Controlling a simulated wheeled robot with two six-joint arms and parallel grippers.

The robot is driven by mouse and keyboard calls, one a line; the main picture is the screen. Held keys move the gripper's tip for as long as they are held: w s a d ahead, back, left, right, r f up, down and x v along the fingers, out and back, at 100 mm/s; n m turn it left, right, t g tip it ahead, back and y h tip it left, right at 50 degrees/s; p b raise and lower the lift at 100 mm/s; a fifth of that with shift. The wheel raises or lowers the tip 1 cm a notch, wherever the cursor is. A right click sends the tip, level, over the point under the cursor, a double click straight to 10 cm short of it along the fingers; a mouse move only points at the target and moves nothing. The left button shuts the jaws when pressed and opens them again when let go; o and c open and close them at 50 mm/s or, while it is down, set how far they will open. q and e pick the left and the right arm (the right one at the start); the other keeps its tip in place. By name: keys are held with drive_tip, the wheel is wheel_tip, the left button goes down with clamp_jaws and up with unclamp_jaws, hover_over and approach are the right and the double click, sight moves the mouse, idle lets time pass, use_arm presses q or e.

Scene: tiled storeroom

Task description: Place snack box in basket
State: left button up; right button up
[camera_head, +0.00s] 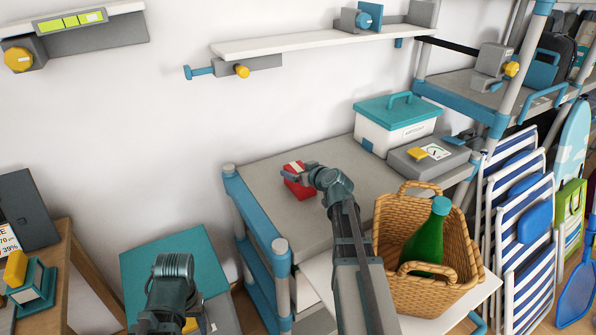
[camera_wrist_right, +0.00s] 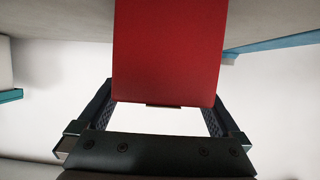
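The snack box is a small red box (camera_head: 299,188) on the grey tabletop, left of the basket. In the right wrist view the red box (camera_wrist_right: 170,50) fills the upper middle. My right gripper (camera_head: 300,177) is at the box, with one finger along each side (camera_wrist_right: 163,100). The fingers lie very close to its sides; I cannot tell whether they press on it. The wicker basket (camera_head: 390,235) stands at the right on a white surface with a green bottle (camera_head: 428,235) inside. My left gripper (camera_head: 170,300) is low in the head view; its fingertips are not clear.
A white box with a teal lid (camera_head: 398,122) and a grey case (camera_head: 430,157) stand at the back of the grey table (camera_head: 262,180). Striped folding chairs (camera_head: 520,220) lean right of the basket. My right arm crosses between box and basket.

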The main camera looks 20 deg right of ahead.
drive_tip(key=shift+r, duration=0.2)
use_arm(q)
drive_tip(key=shift+r+p, duration=2.45)
use_arm(e)
drive_tip(key=v, duration=1.2)
use_arm(q)
drive_tip(key=shift+r, duration=0.1)
